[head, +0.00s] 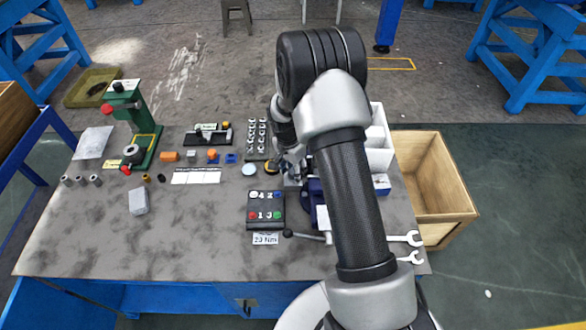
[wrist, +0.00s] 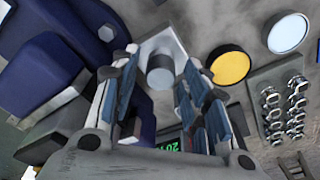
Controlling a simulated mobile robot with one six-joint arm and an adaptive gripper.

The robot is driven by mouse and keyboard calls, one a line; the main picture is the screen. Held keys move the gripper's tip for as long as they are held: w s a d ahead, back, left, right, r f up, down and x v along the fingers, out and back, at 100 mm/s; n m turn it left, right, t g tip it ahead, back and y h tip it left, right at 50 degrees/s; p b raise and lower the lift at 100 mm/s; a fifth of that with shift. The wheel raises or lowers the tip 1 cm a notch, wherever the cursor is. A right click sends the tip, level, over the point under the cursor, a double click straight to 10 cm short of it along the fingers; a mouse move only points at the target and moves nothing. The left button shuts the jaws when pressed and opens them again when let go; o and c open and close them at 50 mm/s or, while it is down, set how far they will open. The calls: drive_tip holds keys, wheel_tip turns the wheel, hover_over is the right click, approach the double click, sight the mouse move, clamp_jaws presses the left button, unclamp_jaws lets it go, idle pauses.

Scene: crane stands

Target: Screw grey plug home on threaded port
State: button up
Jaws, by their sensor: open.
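In the wrist view my gripper (wrist: 160,64) is open, one finger on each side of a grey cylindrical piece, which looks like the grey plug (wrist: 160,77). The piece sits at a pale metal block (wrist: 168,42). Gaps show between it and both fingers. Its threads and the port under it are hidden, so I cannot tell how far it is seated. In the head view my gripper (head: 287,160) is over the right part of the bench, beside the blue vise (head: 315,190). The plug is hidden there by my arm.
The blue vise fills the left of the wrist view (wrist: 45,75). A yellow disc (wrist: 230,67), a pale disc (wrist: 289,33) and a rack of metal fittings (wrist: 283,106) lie to the right. A button box (head: 266,208) stands close by. The bench's front left is clear.

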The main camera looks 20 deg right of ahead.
drive_tip(key=n+p, duration=0.1)
drive_tip(key=n, duration=0.4)
drive_tip(key=shift+r+p, duration=0.15)
drive_tip(key=shift+p, duration=0.15)
drive_tip(key=n+p, duration=0.1)
drive_tip(key=n, duration=0.2)
drive_tip(key=shift+t+y, duration=0.3)
drive_tip(key=shift+c, duration=0.3)
clamp_jaws()
drive_tip(key=m+b, duration=0.2)
drive_tip(key=shift+f+m, duration=0.3)
drive_tip(key=shift+m, duration=0.1)
drive_tip(key=shift+r+m+b, duration=0.2)
drive_tip(key=shift+m+b, duration=0.35)
drive_tip(key=shift+m, duration=0.45)
